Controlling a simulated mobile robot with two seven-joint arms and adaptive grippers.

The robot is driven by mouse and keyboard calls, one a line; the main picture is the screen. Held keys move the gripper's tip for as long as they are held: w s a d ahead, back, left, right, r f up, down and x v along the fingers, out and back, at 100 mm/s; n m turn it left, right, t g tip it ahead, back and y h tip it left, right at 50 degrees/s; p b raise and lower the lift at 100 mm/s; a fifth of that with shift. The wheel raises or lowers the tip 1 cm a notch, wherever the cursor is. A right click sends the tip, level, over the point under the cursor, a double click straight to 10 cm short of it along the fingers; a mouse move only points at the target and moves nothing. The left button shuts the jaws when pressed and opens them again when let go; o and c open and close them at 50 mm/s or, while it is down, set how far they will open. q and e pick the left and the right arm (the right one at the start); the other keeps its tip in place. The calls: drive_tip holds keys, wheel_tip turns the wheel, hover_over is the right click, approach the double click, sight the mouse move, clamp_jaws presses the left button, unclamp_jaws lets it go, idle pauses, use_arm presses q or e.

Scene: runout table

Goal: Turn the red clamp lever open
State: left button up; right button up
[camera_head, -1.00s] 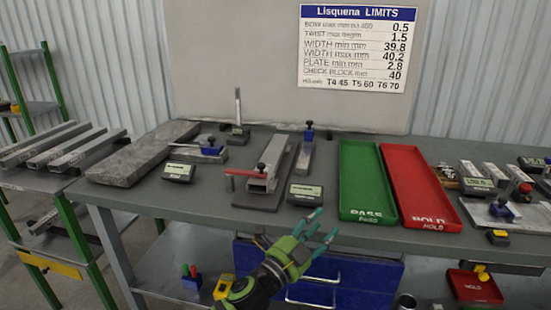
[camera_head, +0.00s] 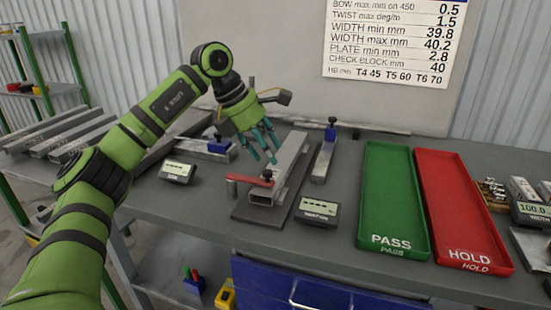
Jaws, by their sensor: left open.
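The red clamp lever (camera_head: 250,181) lies across the near end of a square metal tube (camera_head: 286,172) on a dark fixture plate (camera_head: 246,212). My left gripper (camera_head: 264,165) comes down from above and behind, teal fingers pointing down and apart. Its fingertips appear just above and behind the lever, near its pivot end. Whether they touch it cannot be told. The gripper is open with nothing seen between the fingers. My right gripper is not in view.
Small gauge displays stand left (camera_head: 177,172) and right (camera_head: 316,212) of the fixture. A blue-topped block (camera_head: 324,160) stands behind right. The green PASS tray (camera_head: 393,200) and red HOLD tray (camera_head: 463,205) lie to the right. A limits board (camera_head: 390,45) stands behind.

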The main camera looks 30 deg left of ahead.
sight(267, 171)
use_arm(q)
drive_tip(key=shift+y, duration=0.5)
drive_tip(key=f, duration=0.3)
drive_tip(key=w+a+f, duration=0.1)
drive_tip(key=f, duration=0.1)
drive_tip(key=shift+a+f, duration=0.1)
drive_tip(key=shift+f, duration=0.1)
drive_tip(key=shift+c, duration=0.4)
clamp_jaws()
